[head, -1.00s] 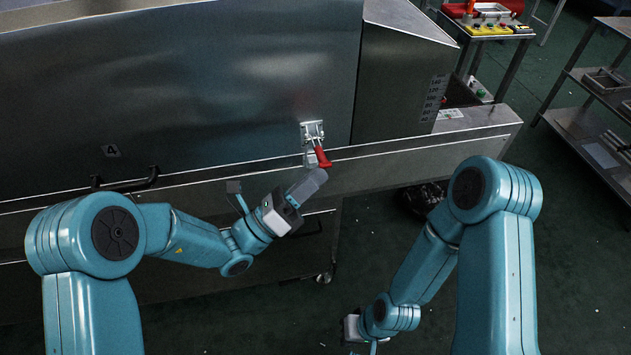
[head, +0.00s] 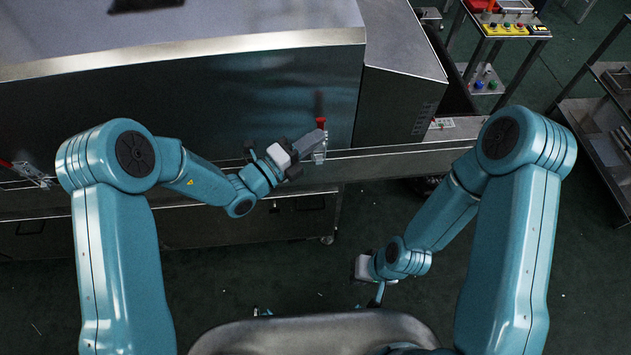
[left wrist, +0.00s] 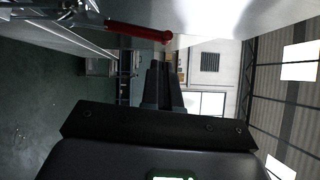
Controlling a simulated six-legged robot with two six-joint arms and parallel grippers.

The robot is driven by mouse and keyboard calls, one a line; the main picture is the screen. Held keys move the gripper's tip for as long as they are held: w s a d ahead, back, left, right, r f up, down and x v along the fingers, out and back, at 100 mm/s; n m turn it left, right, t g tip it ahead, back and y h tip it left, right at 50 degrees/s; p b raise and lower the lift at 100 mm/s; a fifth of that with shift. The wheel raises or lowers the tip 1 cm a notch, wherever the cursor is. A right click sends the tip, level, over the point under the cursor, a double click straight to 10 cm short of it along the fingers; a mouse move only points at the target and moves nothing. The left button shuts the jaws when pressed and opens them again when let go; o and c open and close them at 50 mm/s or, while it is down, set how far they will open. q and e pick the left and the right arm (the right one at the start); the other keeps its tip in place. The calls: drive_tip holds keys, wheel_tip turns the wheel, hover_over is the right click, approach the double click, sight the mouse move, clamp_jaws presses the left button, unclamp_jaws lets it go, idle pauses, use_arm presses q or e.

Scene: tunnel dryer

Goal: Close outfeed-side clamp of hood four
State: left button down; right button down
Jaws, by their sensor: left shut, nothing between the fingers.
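The clamp (head: 320,156) sits at the lower right of the hood front (head: 250,105). Its red handle (head: 321,122) stands up along the hood face, just beyond my left fingers. In the left wrist view the red handle (left wrist: 138,32) runs from the metal clamp body (left wrist: 72,12) at top left. My left gripper (head: 308,142) is shut and empty, its fingers at the clamp and partly hiding it. The closed fingers (left wrist: 162,85) show below the handle in the wrist view; contact cannot be told. My right gripper (head: 377,296) hangs low, away from the hood; its jaws are unclear.
Another clamp (head: 30,174) with a red handle is at the far left. A ledge (head: 410,156) runs below the hood. A control stand (head: 505,28) and a shelf rack (head: 600,125) stand at right.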

use_arm(q)
drive_tip(key=shift+w+r+n+p, duration=0.2)
drive_tip(key=shift+w+r+p, duration=0.15)
drive_tip(key=shift+w, duration=0.25)
drive_tip(key=shift+w+r+n+p, duration=0.2)
drive_tip(key=shift+w+p, duration=0.1)
drive_tip(key=shift+w, duration=0.25)
use_arm(e)
drive_tip(key=shift+a+r, duration=0.15)
drive_tip(key=shift+r, duration=0.8)
use_arm(q)
drive_tip(key=shift+a, duration=0.15)
